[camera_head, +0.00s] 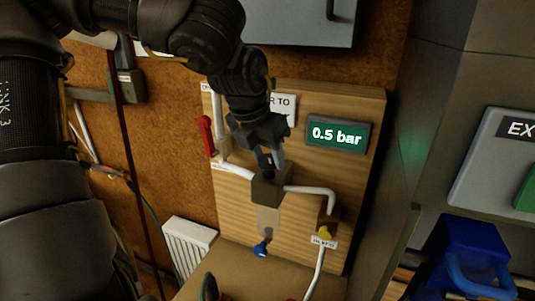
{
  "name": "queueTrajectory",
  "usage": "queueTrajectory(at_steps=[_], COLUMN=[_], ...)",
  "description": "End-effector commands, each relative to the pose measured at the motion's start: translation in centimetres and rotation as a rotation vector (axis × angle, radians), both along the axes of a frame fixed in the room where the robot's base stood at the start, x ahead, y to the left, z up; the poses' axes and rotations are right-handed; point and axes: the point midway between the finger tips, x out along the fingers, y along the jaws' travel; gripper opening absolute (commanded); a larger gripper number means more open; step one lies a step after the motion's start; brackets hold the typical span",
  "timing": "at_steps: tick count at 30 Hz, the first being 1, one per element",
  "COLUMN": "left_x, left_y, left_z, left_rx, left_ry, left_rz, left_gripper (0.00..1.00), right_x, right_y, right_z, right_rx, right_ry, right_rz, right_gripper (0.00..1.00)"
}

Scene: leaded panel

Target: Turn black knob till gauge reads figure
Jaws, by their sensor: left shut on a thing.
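The gauge (338,134) on the wooden panel is a green-lit display that reads 0.5 bar. My left arm comes in from the upper left, and my left gripper (268,160) points down at the grey-brown valve block (268,190) left of and below the gauge. It is shut on the black knob at the top of this block; the knob is mostly hidden by the fingers. A white sign (284,108) is partly covered by my wrist, and only "R TO" shows, so the figure cannot be read. My right gripper is not in view.
A red lever (207,135) is close left of my gripper. White pipes (318,191) run from the block. A blue knob (261,250) and a yellow one (325,233) sit lower. A grey cabinet (440,120) bounds the right; a blue crate (470,255) stands lower right.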

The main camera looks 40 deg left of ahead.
Motion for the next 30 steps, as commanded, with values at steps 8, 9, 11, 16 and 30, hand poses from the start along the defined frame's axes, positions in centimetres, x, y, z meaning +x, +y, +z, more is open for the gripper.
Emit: queueTrajectory(at_steps=[8, 9, 11, 16, 30], left_x=[0.0, 0.0, 0.0, 0.1, 0.2], left_y=[0.1, 0.1, 0.2, 0.3, 0.5], left_z=[-0.1, -0.1, -0.1, 0.0, 0.1], left_rx=[-0.001, -0.002, -0.002, -0.002, -0.001], left_ry=[-0.003, -0.003, -0.003, -0.003, -0.001], left_rz=[-0.124, -0.155, -0.203, -0.361, -0.807], left_gripper=[0.20, 0.20, 0.20, 0.20, 0.20], right_x=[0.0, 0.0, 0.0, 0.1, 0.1], right_y=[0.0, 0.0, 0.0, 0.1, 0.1], right_z=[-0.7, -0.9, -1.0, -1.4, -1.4], right_rx=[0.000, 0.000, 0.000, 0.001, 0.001], right_ry=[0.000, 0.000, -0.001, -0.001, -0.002], right_rz=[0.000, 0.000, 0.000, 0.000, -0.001], right_gripper=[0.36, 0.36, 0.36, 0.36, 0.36])
